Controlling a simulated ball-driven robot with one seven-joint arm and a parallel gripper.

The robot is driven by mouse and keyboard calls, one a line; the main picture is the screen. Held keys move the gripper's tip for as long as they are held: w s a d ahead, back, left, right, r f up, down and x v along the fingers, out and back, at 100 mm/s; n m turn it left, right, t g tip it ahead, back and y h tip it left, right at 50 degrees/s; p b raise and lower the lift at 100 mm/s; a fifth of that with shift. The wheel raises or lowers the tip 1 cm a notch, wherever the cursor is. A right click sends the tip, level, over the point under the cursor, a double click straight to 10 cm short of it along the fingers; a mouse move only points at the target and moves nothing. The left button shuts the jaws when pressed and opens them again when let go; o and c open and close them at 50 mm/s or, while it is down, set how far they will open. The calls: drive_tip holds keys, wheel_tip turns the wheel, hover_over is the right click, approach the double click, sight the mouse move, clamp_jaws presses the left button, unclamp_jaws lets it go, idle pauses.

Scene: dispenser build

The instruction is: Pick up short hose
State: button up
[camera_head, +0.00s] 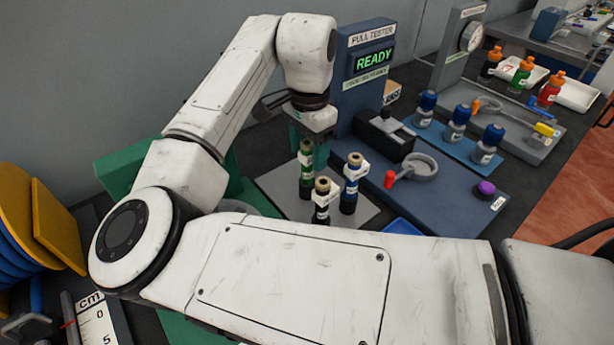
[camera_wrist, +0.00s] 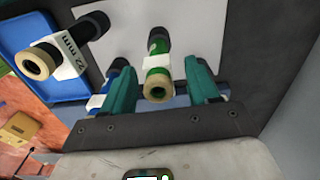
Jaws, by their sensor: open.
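Three hose pieces with tan tops and white tags stand upright on a light grey plate (camera_head: 276,185). One is green (camera_head: 306,170), one blue (camera_head: 350,190) and one black (camera_head: 321,202). The black one's tag reads 22 mm in the wrist view (camera_wrist: 66,50). I cannot tell for sure which is the short hose. My gripper (camera_head: 308,150) is open above the plate. In the wrist view its teal fingers (camera_wrist: 160,88) stand on either side of the green hose (camera_wrist: 158,68), apart from it. The left finger partly hides the blue hose (camera_wrist: 97,101).
The pull tester (camera_head: 368,75) reads READY behind the plate. Blue-capped bottles (camera_head: 457,125) stand farther right. A blue tray (camera_wrist: 28,50) is beside the plate.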

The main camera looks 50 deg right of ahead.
drive_tip(key=shift+f, duration=0.95)
clamp_jaws()
